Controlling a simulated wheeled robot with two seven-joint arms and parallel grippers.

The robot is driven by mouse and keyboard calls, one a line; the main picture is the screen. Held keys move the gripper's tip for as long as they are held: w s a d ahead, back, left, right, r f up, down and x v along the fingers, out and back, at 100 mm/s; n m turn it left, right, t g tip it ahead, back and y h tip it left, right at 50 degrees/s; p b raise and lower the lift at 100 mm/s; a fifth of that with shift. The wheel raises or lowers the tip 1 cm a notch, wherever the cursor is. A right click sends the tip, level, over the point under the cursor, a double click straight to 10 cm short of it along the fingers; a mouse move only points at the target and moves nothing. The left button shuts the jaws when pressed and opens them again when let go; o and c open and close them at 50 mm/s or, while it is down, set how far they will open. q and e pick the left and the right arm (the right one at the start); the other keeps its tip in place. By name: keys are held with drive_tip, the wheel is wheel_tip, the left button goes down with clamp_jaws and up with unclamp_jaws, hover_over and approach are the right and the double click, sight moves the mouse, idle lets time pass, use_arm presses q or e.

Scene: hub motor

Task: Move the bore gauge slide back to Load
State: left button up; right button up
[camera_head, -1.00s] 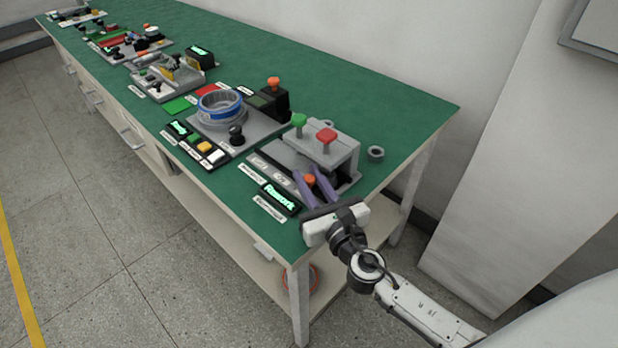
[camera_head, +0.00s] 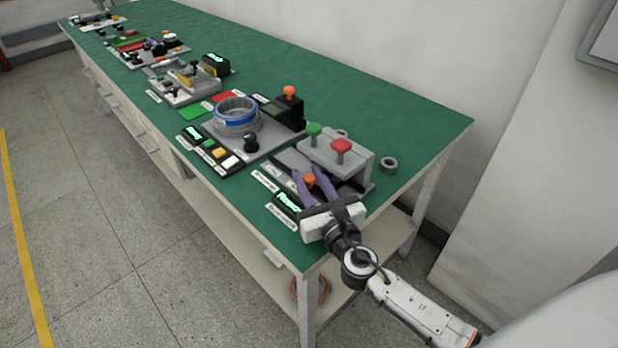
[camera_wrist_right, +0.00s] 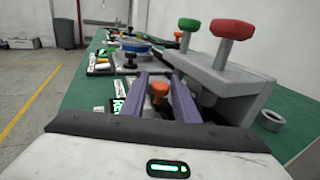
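The bore gauge fixture is the grey block (camera_head: 350,160) with a green knob (camera_head: 314,130) and a red knob (camera_head: 341,146), at the near right end of the green bench. Its slide carries an orange knob (camera_head: 309,181), in front of the block. My right gripper (camera_head: 309,178) has its two purple fingers on either side of this knob. In the right wrist view the orange knob (camera_wrist_right: 158,91) sits between the fingers, which appear to touch both its sides. The slide body under it is largely hidden. My left gripper is out of view.
A lit green display (camera_head: 287,202) at the bench's front edge is partly covered by my gripper. A grey ring (camera_head: 388,165) lies right of the block. A station with a blue-banded ring (camera_head: 237,118) stands to the left. The green bench top (camera_head: 420,125) behind is clear.

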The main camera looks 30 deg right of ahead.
drive_tip(key=s, duration=0.6)
drive_tip(key=s+b, duration=0.1)
drive_tip(key=s, duration=0.3)
drive_tip(key=shift+s+a, duration=0.1)
drive_tip(key=shift+a, duration=0.3)
drive_tip(key=shift+f, duration=0.1)
